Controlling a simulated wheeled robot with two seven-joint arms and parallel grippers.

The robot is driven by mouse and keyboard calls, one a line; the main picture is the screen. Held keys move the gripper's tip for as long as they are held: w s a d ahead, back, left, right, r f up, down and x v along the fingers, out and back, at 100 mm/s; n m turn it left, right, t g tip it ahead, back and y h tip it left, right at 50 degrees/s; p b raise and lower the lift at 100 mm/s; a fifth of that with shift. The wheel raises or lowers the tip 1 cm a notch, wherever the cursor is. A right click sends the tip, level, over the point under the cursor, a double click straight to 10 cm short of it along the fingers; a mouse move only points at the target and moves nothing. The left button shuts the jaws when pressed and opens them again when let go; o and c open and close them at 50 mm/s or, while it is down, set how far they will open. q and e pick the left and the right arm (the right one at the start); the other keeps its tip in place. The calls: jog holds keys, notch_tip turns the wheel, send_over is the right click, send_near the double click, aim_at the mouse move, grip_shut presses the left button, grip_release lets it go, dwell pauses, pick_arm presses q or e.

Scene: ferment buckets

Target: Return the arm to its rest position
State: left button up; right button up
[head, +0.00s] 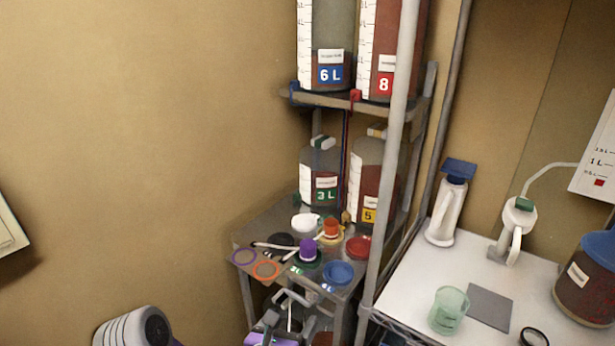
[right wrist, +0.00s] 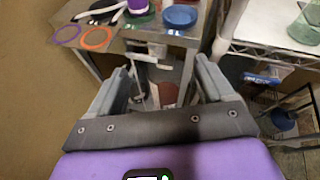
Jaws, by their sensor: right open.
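My right gripper (head: 294,298) is low in the middle of the head view, in front of the grey rack's worktop (head: 262,222). In the right wrist view my right gripper (right wrist: 163,72) has its two grey fingers wide apart. Nothing is held between them. Behind the gap I see the front of the rack and a reddish vessel (right wrist: 167,94) lower down. The gripper's purple body fills the bottom of that view. My left gripper is not in view.
The worktop carries a purple cap (head: 308,248), a blue lid (head: 338,272), a red lid (head: 359,246) and rings. Labelled buckets (head: 322,178) stand behind. A white shelf (head: 405,284) with a green beaker (head: 449,310) is at right. Open floor (right wrist: 30,110) lies left.

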jog(key=w+d+f+n, duration=0.2)
jog(key=w+f+n, duration=0.3)
jog(key=w+f, duration=0.15)
jog(key=d+f+n+g+y+p, duration=0.1)
jog(key=d+f+n+g+y, duration=0.15)
jog(key=f+n, duration=0.45)
jog(key=d+f+n+g+y, duration=0.1)
jog(key=d+f+n+y, duration=0.1)
jog(key=d+f+n, duration=0.4)
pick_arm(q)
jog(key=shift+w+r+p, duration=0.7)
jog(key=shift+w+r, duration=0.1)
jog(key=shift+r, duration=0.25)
pick_arm(e)
jog(key=s+d+f+n+g+y, duration=0.1)
jog(key=s+f+n+g, duration=0.3)
jog(key=s+f+n, duration=0.4)
jog(key=s+d+f+n+g+y, duration=0.2)
jog(key=s+f+n+g, duration=0.3)
jog(key=s+f+n, duration=0.3)
jog(key=s+n+y, duration=0.1)
jog(key=s, duration=0.2)
jog(key=shift+n, duration=0.3)
